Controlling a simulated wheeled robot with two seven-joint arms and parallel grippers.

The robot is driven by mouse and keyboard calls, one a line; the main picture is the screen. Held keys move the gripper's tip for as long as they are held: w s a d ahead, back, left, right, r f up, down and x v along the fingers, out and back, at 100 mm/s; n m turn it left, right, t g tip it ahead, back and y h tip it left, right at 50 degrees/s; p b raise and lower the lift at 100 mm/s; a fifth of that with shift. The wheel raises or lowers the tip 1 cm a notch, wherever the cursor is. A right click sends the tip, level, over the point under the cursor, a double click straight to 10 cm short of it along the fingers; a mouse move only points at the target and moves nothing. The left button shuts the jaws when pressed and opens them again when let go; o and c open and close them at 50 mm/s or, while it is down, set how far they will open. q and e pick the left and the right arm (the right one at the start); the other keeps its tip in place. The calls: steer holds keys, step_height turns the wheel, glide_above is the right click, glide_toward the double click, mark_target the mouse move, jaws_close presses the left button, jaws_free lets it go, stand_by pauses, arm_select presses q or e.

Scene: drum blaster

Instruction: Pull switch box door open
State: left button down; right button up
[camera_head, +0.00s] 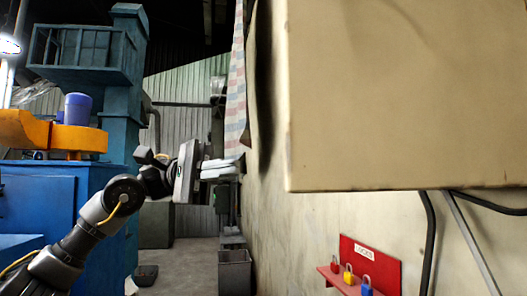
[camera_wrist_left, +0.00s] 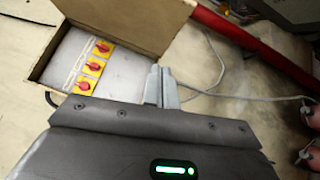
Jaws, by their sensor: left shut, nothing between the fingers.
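The beige switch box (camera_wrist_left: 44,75) shows in the left wrist view with its front open. Inside it, a grey panel (camera_wrist_left: 118,78) carries red rotary switches on yellow plates. Its beige door (camera_wrist_left: 130,20) stands swung away from the panel. In the head view a large beige face of the switch box (camera_head: 410,95) fills the upper right; I cannot tell whether it is door or body. My left gripper (camera_head: 236,164) is left of it, shut and empty. In the wrist view the left gripper's fingertips (camera_wrist_left: 160,72) are beside the box's right edge, near the door. My right gripper is not in view.
A red lock station (camera_head: 370,268) with several padlocks is on the wall below the box. Black cables (camera_head: 428,240) hang under the box. Blue machinery (camera_head: 60,200) stands at left. A red pipe (camera_wrist_left: 245,38) runs past the door in the wrist view.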

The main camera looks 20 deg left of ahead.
arm_select(q)
steer(key=s+d+r+m+y+p, duration=0.1)
steer(key=s+d+p, duration=0.3)
steer(key=s+d, duration=0.6)
steer(key=shift+s+d+r+m, duration=0.15)
steer(key=shift+s+d+m, duration=0.2)
steer(key=shift+m, duration=0.35)
steer(key=shift+w+d, duration=0.1)
